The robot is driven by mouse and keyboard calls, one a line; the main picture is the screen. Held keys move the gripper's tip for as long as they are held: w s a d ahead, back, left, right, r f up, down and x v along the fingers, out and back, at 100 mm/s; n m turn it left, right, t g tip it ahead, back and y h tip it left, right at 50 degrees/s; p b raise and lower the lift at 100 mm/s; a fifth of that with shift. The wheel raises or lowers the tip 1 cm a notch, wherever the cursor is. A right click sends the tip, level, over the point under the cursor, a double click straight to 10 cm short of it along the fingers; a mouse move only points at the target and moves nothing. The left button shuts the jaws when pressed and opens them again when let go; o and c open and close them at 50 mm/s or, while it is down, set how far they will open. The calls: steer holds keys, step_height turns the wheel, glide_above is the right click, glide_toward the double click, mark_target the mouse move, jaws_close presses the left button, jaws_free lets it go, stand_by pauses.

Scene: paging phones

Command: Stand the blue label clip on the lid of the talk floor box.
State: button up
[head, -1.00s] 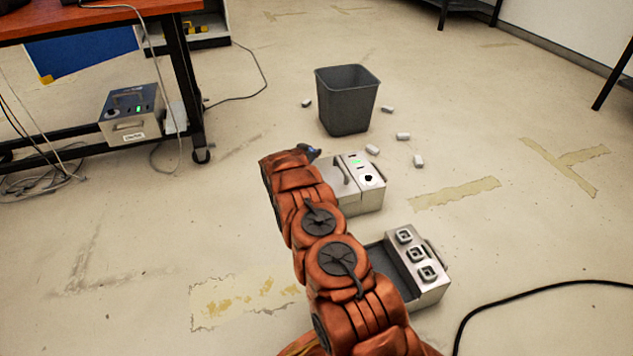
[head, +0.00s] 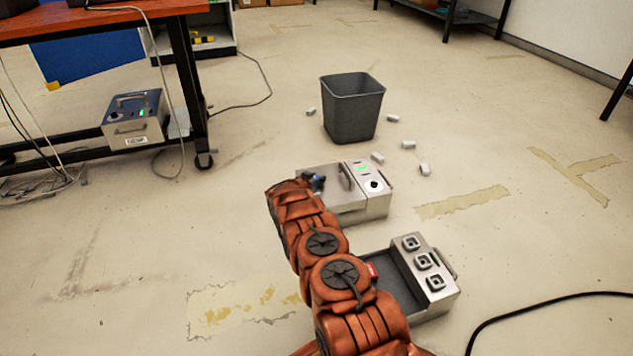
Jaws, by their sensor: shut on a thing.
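My gripper (head: 314,182) is small and dark at the far end of my orange arm, largely hidden by it. It is shut on a small blue piece, the blue label clip (head: 318,181), of which only a little shows. The clip is over the left part of the lid of a silver floor box (head: 362,204), left of its handle. I cannot tell if it touches the lid. This box has a green light and a black round knob on its right part. No readable label shows which box is the talk floor box.
A silver box with several square sockets and an open grey tray (head: 438,292) stands nearer, right of my arm. A grey bin (head: 352,110) stands behind, with small white pieces around it. Another box (head: 134,122) sits under the table at left. A black cable (head: 530,301) lies front right.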

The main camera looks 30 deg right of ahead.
steer(key=o, duration=0.9)
steer(key=shift+a+r, duration=0.1)
steer(key=shift+r, duration=0.15)
steer(key=shift+s+a+r+p, duration=0.25)
steer(key=shift+a+r+p, duration=0.1)
steer(key=shift+a+p, duration=0.2)
steer(key=p+v, duration=0.4)
steer(key=v, duration=0.6)
steer(key=shift+a, duration=0.25)
